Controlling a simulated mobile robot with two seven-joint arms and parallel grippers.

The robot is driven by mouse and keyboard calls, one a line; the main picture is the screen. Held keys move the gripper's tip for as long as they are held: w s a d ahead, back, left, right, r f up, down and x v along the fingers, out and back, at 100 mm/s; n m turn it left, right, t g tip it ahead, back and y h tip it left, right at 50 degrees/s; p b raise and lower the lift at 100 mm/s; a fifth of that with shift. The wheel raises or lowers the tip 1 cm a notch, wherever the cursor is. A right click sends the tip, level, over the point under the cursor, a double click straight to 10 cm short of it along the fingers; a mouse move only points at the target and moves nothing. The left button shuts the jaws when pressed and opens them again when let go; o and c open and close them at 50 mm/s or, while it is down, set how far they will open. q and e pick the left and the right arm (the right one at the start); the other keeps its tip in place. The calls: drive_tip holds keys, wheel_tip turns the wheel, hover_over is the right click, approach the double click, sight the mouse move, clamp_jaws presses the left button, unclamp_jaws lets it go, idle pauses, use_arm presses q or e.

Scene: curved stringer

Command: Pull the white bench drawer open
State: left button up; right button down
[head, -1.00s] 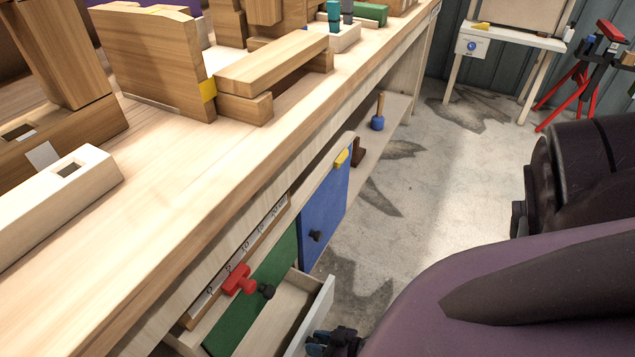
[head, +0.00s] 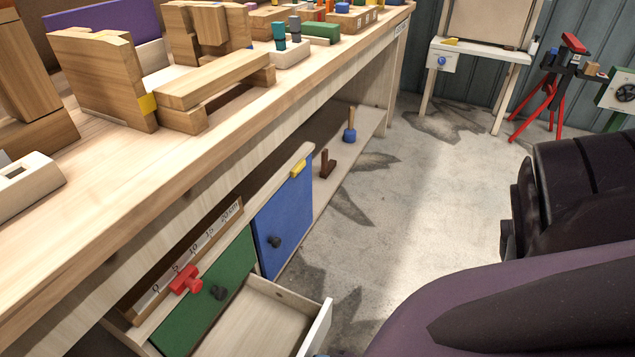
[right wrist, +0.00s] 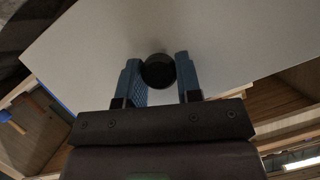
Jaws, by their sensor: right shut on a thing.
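The white bench drawer (head: 255,318) stands open at the bottom of the head view, pulled out from under the bench. Its pale inside is in view and looks empty. Its white front panel (head: 317,328) faces right and is cut off by the frame's bottom edge. In the right wrist view the white front (right wrist: 230,45) fills the upper middle. My right gripper (right wrist: 158,60) is shut on the round dark knob (right wrist: 158,74), one blue finger on each side. My left gripper is not in view.
Beside the drawer are a green door (head: 205,305) and a blue door (head: 283,215), each with a dark knob. A red slider (head: 186,280) sits on a ruler strip above. Wooden blocks (head: 105,80) stand on the bench top.

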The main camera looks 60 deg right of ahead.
idle(0.3)
drive_tip(key=c, duration=0.8)
unclamp_jaws()
drive_tip(key=shift+s, duration=0.1)
